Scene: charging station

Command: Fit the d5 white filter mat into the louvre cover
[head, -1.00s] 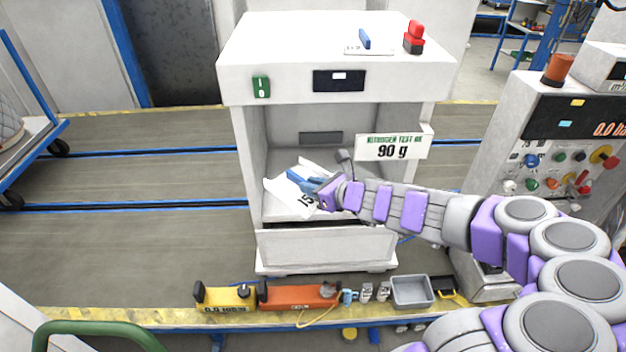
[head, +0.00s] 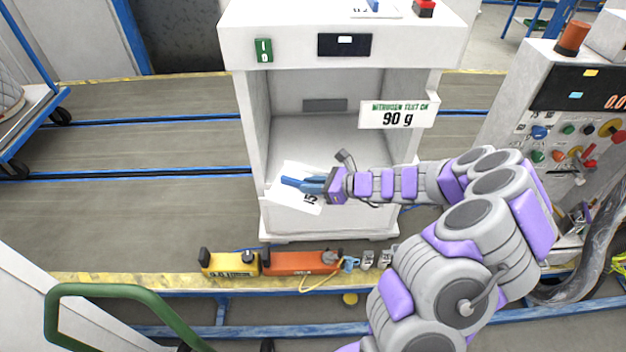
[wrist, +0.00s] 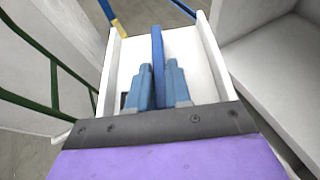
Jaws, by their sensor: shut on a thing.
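My gripper (head: 305,184) is shut on the upright blue fin of a white tray-like piece (head: 298,205) with dark printed marks. It holds this piece in front of the cabinet's opening, at its lower left. In the wrist view the white piece (wrist: 133,62) has raised side walls, and my fingers (wrist: 158,72) stand on both sides of the blue fin (wrist: 157,45). Neither a filter mat nor a louvre cover can be told for certain. A second white plate with a blue fin (head: 374,6) lies on the cabinet's top, cut by the picture's edge.
The white cabinet (head: 252,140) stands open, with a 90 g sign (head: 398,115) on its right. Yellow (head: 228,263) and orange (head: 290,263) tools lie on the rail below. A control panel (head: 570,130) stands right, a green handrail (head: 110,292) front left.

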